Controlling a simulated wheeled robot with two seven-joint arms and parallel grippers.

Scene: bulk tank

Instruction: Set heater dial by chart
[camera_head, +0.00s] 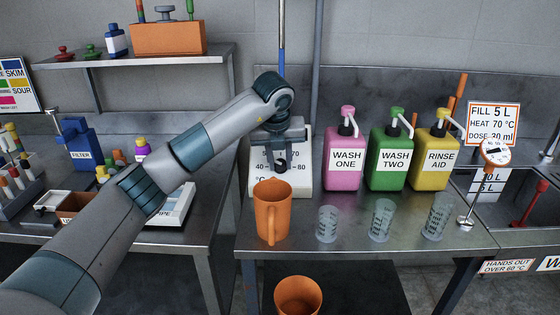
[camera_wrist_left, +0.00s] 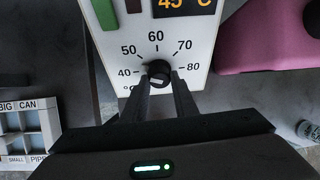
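The heater box (camera_head: 303,178) is a white panel at the back of the middle table, mostly behind my left gripper (camera_head: 280,150). In the left wrist view its black dial (camera_wrist_left: 158,72) sits below a scale with 40, 50, 60, 70 and 80 legible. The orange display (camera_wrist_left: 184,5) above reads 45 °C. My left gripper (camera_wrist_left: 161,80) has its fingers apart, one each side of the dial; I see no clear grip on it. The chart (camera_head: 493,122) at the right reads FILL 5 L, HEAT 70 °C, DOSE 30 ml. My right gripper is out of view.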

